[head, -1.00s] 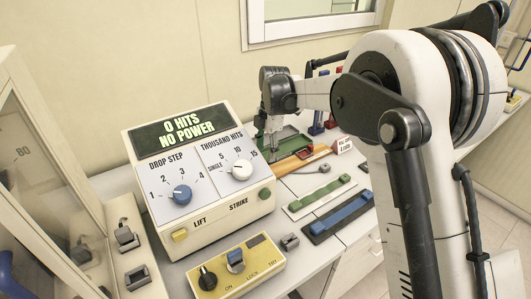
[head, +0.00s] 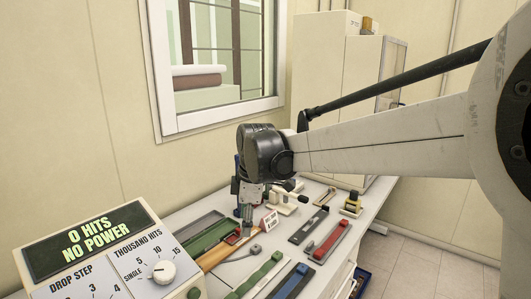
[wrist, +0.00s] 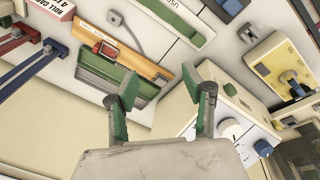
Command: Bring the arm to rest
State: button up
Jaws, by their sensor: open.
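My gripper (head: 247,212) hangs from the arm above the workbench, in front of the green tray (head: 205,236) and left of the small white card (head: 270,221) in the head view. In the wrist view my gripper (wrist: 165,97) shows two green-padded fingers spread apart with nothing between them. The green tray (wrist: 98,68) with a red piece and an orange strip (wrist: 191,88) lie below and beyond the fingers. The height of the fingertips above the bench cannot be told exactly.
A control box (head: 95,250) reading "0 HITS NO POWER" stands at lower left; its white dial (wrist: 232,130) is close to the right finger in the wrist picture. Green (head: 262,275), blue (head: 292,282) and red (head: 328,243) bars lie on the bench. A cabinet (head: 320,70) stands behind.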

jog(key=s+d+r+m+t, duration=0.1)
jog(key=s+d+r+m, duration=0.2)
jog(key=s+d+m, duration=0.45)
jog(key=s+d+f+m+t, duration=0.2)
jog(key=s+d+m, duration=0.3)
jog(key=s+d, duration=0.4)
jog(key=s+d+f+m+t+h+b, duration=0.1)
jog(key=s+d+f+m+t, duration=0.1)
jog(key=s+d+m, duration=0.4)
jog(key=s+d+f, duration=0.1)
jog(key=s+d, duration=0.1)
jog(key=s, duration=0.1)
jog(key=shift+s+d+f+t+h, duration=0.25)
jog(key=shift+d+f+t+h, duration=0.05)
jog(key=shift+d+f, duration=0.05)
